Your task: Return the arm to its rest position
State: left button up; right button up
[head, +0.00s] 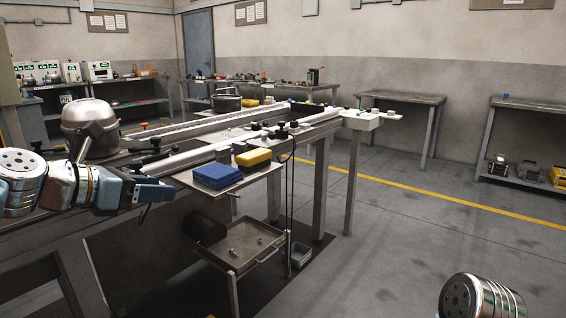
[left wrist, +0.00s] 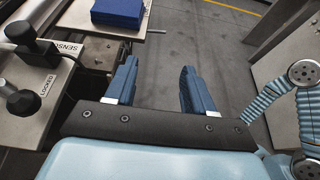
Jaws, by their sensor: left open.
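My left arm comes in from the left in the head view, over the near part of the workbench. Its gripper (head: 157,191) sits just left of the small side shelf (head: 240,180). In the left wrist view the two blue fingers of my left gripper (left wrist: 155,85) stand apart with nothing between them, above bare floor. The shelf corner and the blue block (left wrist: 117,12) lie beyond the fingers. A part of my right arm shows at the bottom right of the head view; its gripper is out of frame.
A rounded metal compressor (head: 90,117) stands on the conveyor behind my arm. A lower tray (head: 262,240) stands below. Black-knobbed fixtures (left wrist: 22,101) are left of the gripper. The floor to the right is open.

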pick_arm(q)
jog(key=w+d+f+m+g+y, duration=0.1)
jog(key=d+f+m+g+y, duration=0.3)
jog(key=f, duration=1.5)
jog(key=w+f+m+g, duration=0.1)
jog(key=f+m, duration=0.6)
jog(key=f, duration=1.2)
jog(key=s+d+f+m+g, duration=0.2)
jog(key=s+d+f+m, duration=0.2)
jog(key=s+f+m, duration=0.3)
jog(key=s+d+f+m+g+p, duration=0.1)
jog(key=s+f+m, duration=0.6)
jog(key=s+f, duration=0.7)
jog(key=d+f+g, duration=0.1)
jog(key=d, duration=0.1)
jog(key=shift+d+g+p, duration=0.3)
jog(key=shift+d, duration=0.1)
pick_arm(e)
jog(key=shift+s+a+r, duration=0.25)
jog(key=shift+s+r, duration=0.35)
jog(key=shift+r, duration=0.2)
